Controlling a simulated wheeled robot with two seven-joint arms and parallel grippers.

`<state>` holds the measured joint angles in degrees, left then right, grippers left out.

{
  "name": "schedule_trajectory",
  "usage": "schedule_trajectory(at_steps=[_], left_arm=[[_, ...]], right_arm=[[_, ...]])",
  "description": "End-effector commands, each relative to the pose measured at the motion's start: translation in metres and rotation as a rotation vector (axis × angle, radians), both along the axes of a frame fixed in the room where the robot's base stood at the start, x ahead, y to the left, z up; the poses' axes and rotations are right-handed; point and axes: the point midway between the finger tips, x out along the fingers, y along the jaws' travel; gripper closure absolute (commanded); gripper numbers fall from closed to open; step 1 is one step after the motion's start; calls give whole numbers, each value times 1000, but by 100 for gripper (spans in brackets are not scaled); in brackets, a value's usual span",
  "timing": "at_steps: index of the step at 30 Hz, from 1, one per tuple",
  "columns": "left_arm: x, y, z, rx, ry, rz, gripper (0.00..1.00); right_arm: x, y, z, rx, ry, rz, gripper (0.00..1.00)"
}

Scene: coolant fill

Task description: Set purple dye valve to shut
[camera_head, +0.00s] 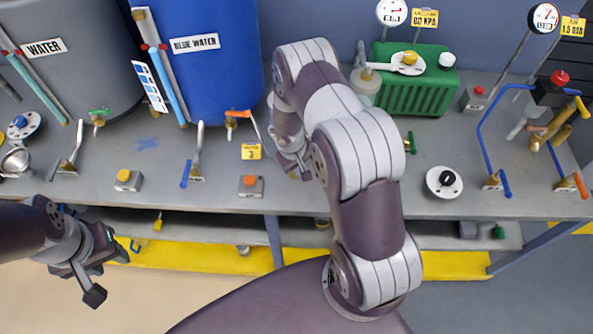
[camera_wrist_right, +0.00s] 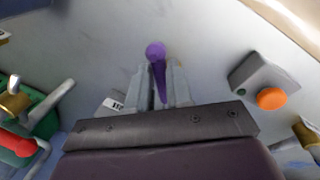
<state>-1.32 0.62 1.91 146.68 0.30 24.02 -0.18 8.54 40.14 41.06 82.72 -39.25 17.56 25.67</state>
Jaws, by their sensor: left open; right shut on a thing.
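The purple dye valve handle (camera_wrist_right: 155,52) shows in the right wrist view as a purple lever with a round knob end. It lies between the two fingers of my right gripper (camera_wrist_right: 163,74), which is shut on it. In the head view the purple handle is hidden behind my right arm and gripper, which reach down to the bench top. The valve's body and the handle's exact setting cannot be made out. My left gripper (camera_head: 108,273) is open and empty at the lower left, in front of the bench edge.
The grey bench (camera_head: 225,200) carries a blue water tank (camera_head: 210,80), a grey water tank (camera_head: 75,75) and a green ribbed unit (camera_head: 415,90). A box with an orange button (camera_head: 251,186) and a lever with a blue grip (camera_head: 190,172) stand left of my right gripper.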

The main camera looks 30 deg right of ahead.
Motion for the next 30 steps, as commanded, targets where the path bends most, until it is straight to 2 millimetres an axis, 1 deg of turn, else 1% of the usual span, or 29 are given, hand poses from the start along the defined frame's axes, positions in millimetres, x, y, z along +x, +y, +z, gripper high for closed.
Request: schedule_trajectory(at_steps=[1,3,12,21,30], left_arm=[[0,0,-6,0,0,0,57],[0,0,-9,0,0,0,57],[0,0,-16,0,0,0,57],[0,0,-8,0,0,0,57],[0,0,5,0,0,0,57]], right_arm=[[2,-2,-2,-1,-5,42,100],[2,-5,-1,-1,-5,107,100],[4,-16,1,-1,-5,392,100],[9,-25,4,-2,-6,662,100],[14,-31,4,-1,-5,860,100]])
